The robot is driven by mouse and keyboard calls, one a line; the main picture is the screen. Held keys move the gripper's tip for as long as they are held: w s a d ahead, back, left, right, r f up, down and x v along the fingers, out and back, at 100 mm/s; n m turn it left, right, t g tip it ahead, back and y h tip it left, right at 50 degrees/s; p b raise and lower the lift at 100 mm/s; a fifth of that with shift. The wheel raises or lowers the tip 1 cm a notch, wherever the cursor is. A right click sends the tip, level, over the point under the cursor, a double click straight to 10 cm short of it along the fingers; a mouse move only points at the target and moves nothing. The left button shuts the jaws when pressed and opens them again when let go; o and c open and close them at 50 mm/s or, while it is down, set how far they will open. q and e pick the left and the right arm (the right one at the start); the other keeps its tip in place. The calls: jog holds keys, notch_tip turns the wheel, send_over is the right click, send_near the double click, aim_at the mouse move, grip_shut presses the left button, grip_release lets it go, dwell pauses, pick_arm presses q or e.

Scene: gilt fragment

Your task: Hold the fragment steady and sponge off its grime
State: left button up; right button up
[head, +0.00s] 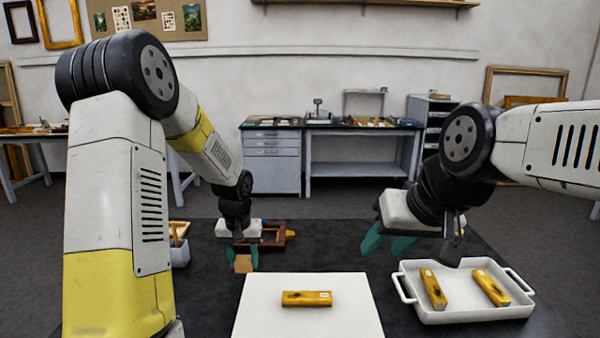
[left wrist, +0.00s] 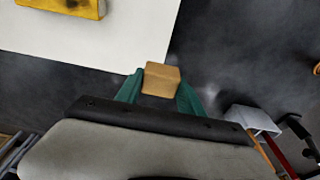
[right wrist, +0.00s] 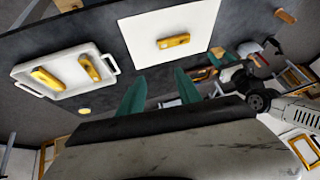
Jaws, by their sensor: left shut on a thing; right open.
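The gilt fragment (head: 307,298) is a short golden bar with a dark grime patch and a small white label. It lies flat on the white board (head: 262,322); part of it shows in the left wrist view (left wrist: 62,6), and all of it in the right wrist view (right wrist: 173,41). My left gripper (head: 243,257) is shut on a tan sponge block (left wrist: 161,79), held beyond the board's left edge, apart from the fragment. My right gripper (head: 388,243) is open and empty, above the table between the board and the tray; its green fingers (right wrist: 153,95) stand apart.
A white tray (head: 470,315) with two handles stands right of the board and holds two similar gilt pieces (head: 433,289) (head: 490,287). A dark wooden frame (head: 270,238) lies behind my left gripper. A small grey container (head: 180,254) stands at the left table edge.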

jog(key=shift+w+a+f+n+g, duration=0.1)
jog(key=shift+w+f+n+g, duration=0.15)
jog(key=shift+w+n, duration=0.3)
jog(key=c, duration=0.7)
jog(key=w+f+n+g, duration=0.1)
jog(key=w+f+n, duration=0.1)
jog(key=n, duration=0.1)
jog(key=w+a+f+n+g, duration=0.1)
jog(key=w+f+n+g, duration=0.1)
jog(key=w+n, duration=0.1)
jog(key=w+a+f+n+g, duration=0.1)
jog(key=w+f+n, duration=0.1)
jog(key=w+n, duration=0.1)
jog(key=shift+w+n+g, duration=0.1)
jog(key=shift+n+g, duration=0.15)
jog(key=shift+n, duration=0.3)
grip_shut()
jog(key=shift+w+a+f+n+g+y, duration=0.7)
jog(key=shift+w+f+n, duration=0.5)
jog(key=shift+f+n, duration=1.3)
jog(key=shift+w+a+f+n+g+y, duration=0.5)
jog(key=shift+w+f+n+g, duration=0.6)
jog(key=shift+f, duration=2.3)
jog(key=shift+w+a+f+n+g+y, duration=0.55)
jog(key=shift+w+f+n, duration=0.7)
jog(key=shift+f+n, duration=1.5)
jog(key=shift+f+m, duration=0.25)
jog(key=shift+f, duration=0.45)
